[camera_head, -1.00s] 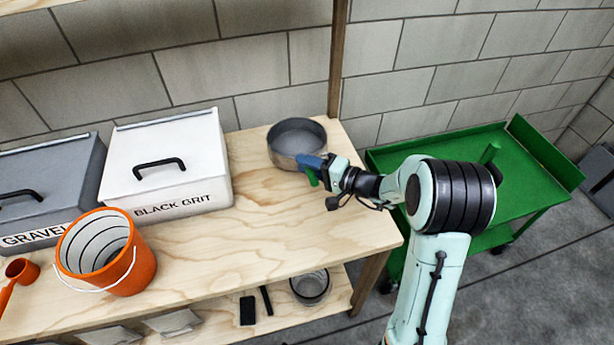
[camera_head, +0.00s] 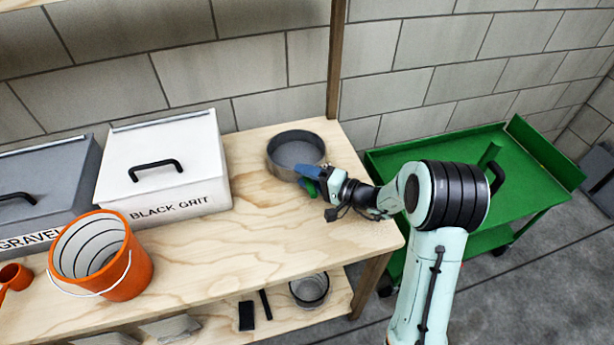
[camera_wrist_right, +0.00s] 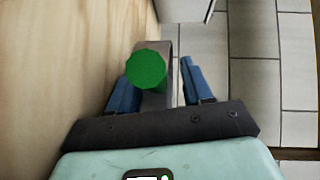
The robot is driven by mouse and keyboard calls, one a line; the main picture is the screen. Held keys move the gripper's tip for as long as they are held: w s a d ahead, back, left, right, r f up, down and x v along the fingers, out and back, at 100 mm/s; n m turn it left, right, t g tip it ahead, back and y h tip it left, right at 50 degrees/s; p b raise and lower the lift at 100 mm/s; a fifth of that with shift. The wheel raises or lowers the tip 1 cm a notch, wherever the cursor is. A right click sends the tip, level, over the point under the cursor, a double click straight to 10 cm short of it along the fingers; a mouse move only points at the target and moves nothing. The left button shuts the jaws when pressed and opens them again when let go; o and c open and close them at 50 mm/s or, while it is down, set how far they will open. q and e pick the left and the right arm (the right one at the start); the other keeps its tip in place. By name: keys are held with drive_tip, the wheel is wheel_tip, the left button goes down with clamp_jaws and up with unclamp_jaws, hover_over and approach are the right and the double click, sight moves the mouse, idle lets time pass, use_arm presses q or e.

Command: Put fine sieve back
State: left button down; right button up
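The sieve (camera_head: 296,153), a round dark grey pan, sits on the right end of the wooden bench top. My right gripper (camera_head: 305,178) is at its near right edge, with its blue fingers beside the rim and a green part just below them. In the right wrist view the fingers (camera_wrist_right: 160,85) stand apart on either side of a grey band of the sieve (camera_wrist_right: 153,52) and a round green end, probably its handle. A gap shows by the right finger. Any contact with the left finger is unclear. My left gripper is out of view.
A white BLACK GRIT box (camera_head: 165,165), a grey GRAVEL box (camera_head: 40,185) and an orange bucket (camera_head: 130,275) stand to the left. A glass-like bowl (camera_head: 310,290) is on the lower shelf. A green cart (camera_head: 410,160) stands right of the bench.

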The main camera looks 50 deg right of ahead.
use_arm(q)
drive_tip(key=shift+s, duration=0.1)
use_arm(e)
drive_tip(key=shift+s+r, duration=0.1)
drive_tip(key=shift+s, duration=0.1)
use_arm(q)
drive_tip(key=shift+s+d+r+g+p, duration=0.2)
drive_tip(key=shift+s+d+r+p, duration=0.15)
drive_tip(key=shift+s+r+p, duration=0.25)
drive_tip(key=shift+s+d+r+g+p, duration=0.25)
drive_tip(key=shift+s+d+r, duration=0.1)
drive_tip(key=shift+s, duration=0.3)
use_arm(e)
drive_tip(key=s, duration=0.3)
drive_tip(key=s+d+r, duration=0.1)
drive_tip(key=s, duration=0.7)
drive_tip(key=shift+s+d+r, duration=0.2)
drive_tip(key=shift+s+d, duration=0.05)
